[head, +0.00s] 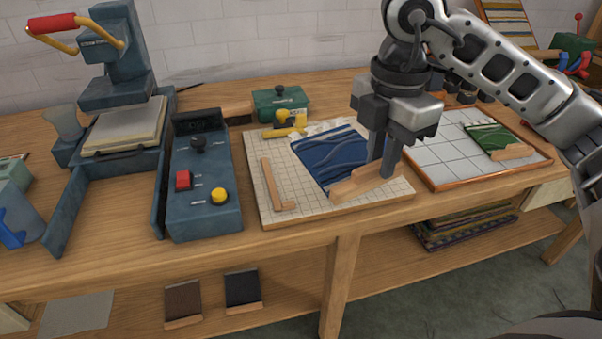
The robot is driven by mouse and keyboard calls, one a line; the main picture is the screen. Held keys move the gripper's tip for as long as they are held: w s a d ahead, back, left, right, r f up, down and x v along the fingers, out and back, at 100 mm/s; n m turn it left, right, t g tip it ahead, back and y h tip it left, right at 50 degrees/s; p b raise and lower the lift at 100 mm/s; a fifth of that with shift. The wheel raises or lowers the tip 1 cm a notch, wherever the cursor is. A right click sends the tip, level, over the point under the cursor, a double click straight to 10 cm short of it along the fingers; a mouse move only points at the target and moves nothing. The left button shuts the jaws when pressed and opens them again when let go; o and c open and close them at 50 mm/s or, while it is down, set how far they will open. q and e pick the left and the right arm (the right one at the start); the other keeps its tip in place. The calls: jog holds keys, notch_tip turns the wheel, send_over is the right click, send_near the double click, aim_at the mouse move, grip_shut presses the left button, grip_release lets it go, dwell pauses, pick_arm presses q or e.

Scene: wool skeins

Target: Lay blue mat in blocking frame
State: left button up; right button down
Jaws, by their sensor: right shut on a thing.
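The blue mat (327,154) has wavy lines and a pale wooden bar (352,187) along its near right edge. It is over a pale gridded board (264,212) in the middle of the table; I cannot tell whether it is lifted. My right gripper (382,174) points down and is shut on the wooden bar, hiding part of it and the mat's right side. A white gridded panel with an orange-brown rim (440,188), which looks like the blocking frame, lies to the right. A green mat (490,139) with its own wooden bar lies in its right part. My left gripper is out of view.
A wooden L-shaped piece (271,184) lies on the board's left part, with a yellow tool (288,124) behind. A blue control box (203,175) and a press (119,70) stand left. A green box (280,103) is at the back. The frame's left part is clear.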

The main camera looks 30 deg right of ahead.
aim_at(341, 147)
jog(key=m, duration=0.2)
jog(key=shift+s+d+r+m, duration=0.1)
jog(key=shift+s+d+m, duration=0.05)
jog(key=shift+d+m, duration=0.15)
jog(key=shift+w, duration=0.25)
jog(key=shift+m, duration=0.3)
jog(key=w+f, duration=0.1)
jog(key=w, duration=0.2)
jog(key=w+f, duration=0.2)
jog(key=w, duration=0.1)
jog(key=w+f, duration=0.1)
jog(key=w, duration=0.2)
jog(key=shift+a+f, duration=0.2)
jog(key=shift+a, duration=0.2)
jog(key=w+f, duration=0.1)
jog(key=f, duration=0.1)
jog(key=w+f, duration=0.2)
jog(key=shift+w+f, duration=0.1)
jog(key=shift+w, duration=0.05)
jog(key=shift+w+a+f, duration=0.1)
jog(key=shift+w+f, duration=0.5)
jog(key=shift+f, duration=0.1)
jog(key=shift+f+p, duration=0.35)
jog(key=shift+f, duration=1.15)
